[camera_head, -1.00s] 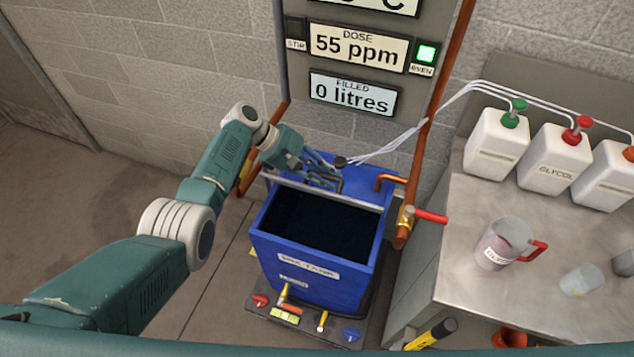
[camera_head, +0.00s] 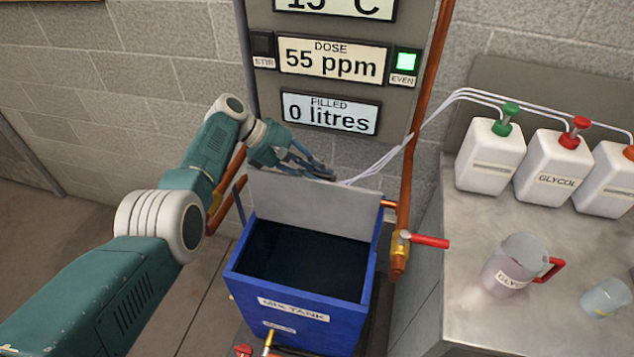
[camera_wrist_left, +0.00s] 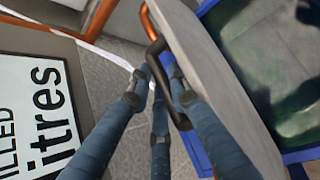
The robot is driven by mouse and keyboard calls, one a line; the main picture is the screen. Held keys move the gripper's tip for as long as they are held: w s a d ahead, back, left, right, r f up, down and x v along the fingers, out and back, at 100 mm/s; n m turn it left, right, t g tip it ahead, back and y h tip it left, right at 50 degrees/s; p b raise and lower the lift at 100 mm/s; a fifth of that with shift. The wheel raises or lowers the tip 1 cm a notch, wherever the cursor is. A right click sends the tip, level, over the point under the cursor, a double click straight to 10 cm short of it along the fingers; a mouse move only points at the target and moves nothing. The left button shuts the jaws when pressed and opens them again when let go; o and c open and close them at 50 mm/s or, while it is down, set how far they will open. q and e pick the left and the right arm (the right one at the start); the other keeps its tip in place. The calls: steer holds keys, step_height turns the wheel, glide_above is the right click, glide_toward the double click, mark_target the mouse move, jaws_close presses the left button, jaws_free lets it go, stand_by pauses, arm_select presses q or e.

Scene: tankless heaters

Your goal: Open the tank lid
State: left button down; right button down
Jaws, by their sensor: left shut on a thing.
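The blue mix tank (camera_head: 300,318) stands on the floor in front of the panel, its dark inside showing. Its lid (camera_head: 320,208) stands raised at the back rim, its grey inner face towards me in the head view. My left gripper (camera_head: 318,170) is at the lid's upper edge, partly behind it. In the left wrist view, the gripper (camera_wrist_left: 160,85) is shut on the black lid handle (camera_wrist_left: 156,48), and the lid (camera_wrist_left: 215,75) is seen along its edge beside the fingers. The tank (camera_wrist_left: 295,160) shows beyond it. My right gripper is not in view.
The display panel (camera_head: 333,85) rises just behind the lid. A copper pipe and a red-handled valve (camera_head: 428,241) stand close to the tank's right. The steel bench (camera_head: 465,290) at right holds jugs (camera_head: 515,263) and pump bottles (camera_head: 490,155). White tubes pass near my gripper.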

arm_select(q)
steer(key=shift+w+d+f, duration=0.1)
steer(key=shift+w+d, duration=0.1)
steer(key=shift+w, duration=0.15)
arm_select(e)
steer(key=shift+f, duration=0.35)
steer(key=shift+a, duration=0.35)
